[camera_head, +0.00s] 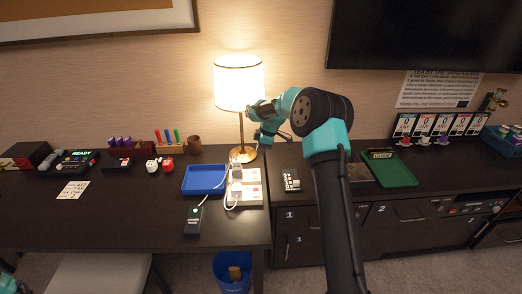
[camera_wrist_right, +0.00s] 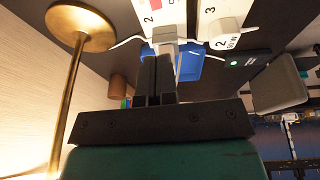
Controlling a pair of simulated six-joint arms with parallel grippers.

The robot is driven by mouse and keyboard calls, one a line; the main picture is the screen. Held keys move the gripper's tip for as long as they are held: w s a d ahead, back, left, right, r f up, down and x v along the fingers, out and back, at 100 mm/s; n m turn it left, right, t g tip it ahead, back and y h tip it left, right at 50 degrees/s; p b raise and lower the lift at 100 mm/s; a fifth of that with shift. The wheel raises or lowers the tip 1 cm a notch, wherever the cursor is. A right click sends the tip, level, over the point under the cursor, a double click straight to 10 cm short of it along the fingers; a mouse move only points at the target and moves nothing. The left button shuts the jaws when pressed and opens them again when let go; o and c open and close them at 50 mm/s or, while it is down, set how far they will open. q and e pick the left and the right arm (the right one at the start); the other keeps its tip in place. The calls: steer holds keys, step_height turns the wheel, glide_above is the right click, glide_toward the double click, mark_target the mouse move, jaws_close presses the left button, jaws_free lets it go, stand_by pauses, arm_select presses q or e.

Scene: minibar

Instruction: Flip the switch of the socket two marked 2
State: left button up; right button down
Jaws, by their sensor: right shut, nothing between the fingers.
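The white socket board (camera_head: 250,187) lies on the desk by the lamp, with white plugs and cables on it. In the right wrist view the board (camera_wrist_right: 184,8) is at the top, with the marks 2 and 3 readable. A small red patch shows beside the 2. My right gripper (camera_head: 268,132) is above the desk behind the board. In its wrist view its dark fingers (camera_wrist_right: 155,65) are shut and empty, and overlap a pale block near the mark 2. Contact cannot be told. A white plug (camera_wrist_right: 226,36) marked 2 sits to the right. Only a bit of my left arm shows at bottom left.
The lamp (camera_head: 241,85) stands close to my right gripper; its brass stem shows in the wrist view (camera_wrist_right: 67,100). A blue tray (camera_head: 204,180) and a dark device with a green light (camera_head: 193,220) are left of the board. A green tray (camera_head: 391,169) lies to the right.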

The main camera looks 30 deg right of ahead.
glide_toward(254, 172)
steer(key=x, duration=0.5)
steer(key=shift+a, duration=0.25)
steer(key=shift+f, duration=0.85)
steer(key=shift+d, duration=0.1)
